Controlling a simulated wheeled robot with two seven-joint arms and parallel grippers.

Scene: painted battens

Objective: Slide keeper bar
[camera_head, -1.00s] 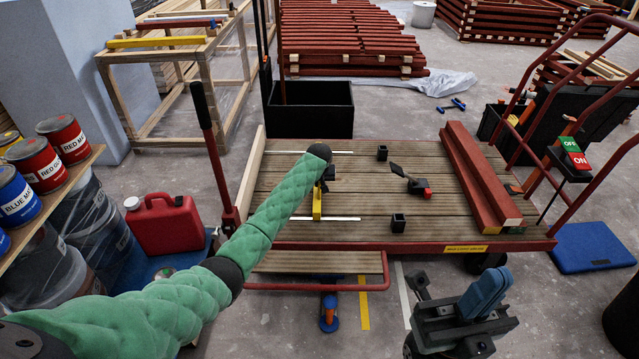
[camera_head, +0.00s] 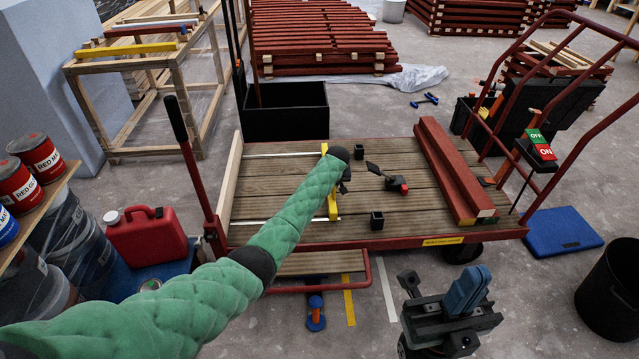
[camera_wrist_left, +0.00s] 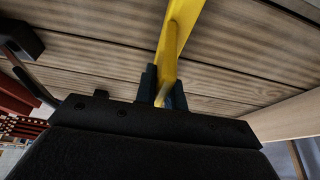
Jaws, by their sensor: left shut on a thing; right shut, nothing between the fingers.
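The yellow keeper bar (camera_head: 332,204) lies on the wooden cart deck (camera_head: 285,185), running front to back. My left gripper (camera_head: 344,178) is at the bar's middle, partly hidden by my green-sleeved arm. In the left wrist view the dark fingers (camera_wrist_left: 162,85) are shut on the bar (camera_wrist_left: 178,35). Two black sockets, a far one (camera_head: 359,152) and a near one (camera_head: 377,221), stand right of the bar, apart from it. A black-and-red clamp with a lever (camera_head: 397,184) sits between and right of them. My right gripper (camera_head: 467,290) is shut and empty in front of the cart.
Two red battens (camera_head: 452,175) lie at the deck's right side. A red handle rail and a green-red OFF/ON switch box (camera_head: 540,145) stand beyond them. A red jerry can (camera_head: 148,237) and paint cans (camera_head: 40,157) are at left. A black bin (camera_head: 610,290) stands at right.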

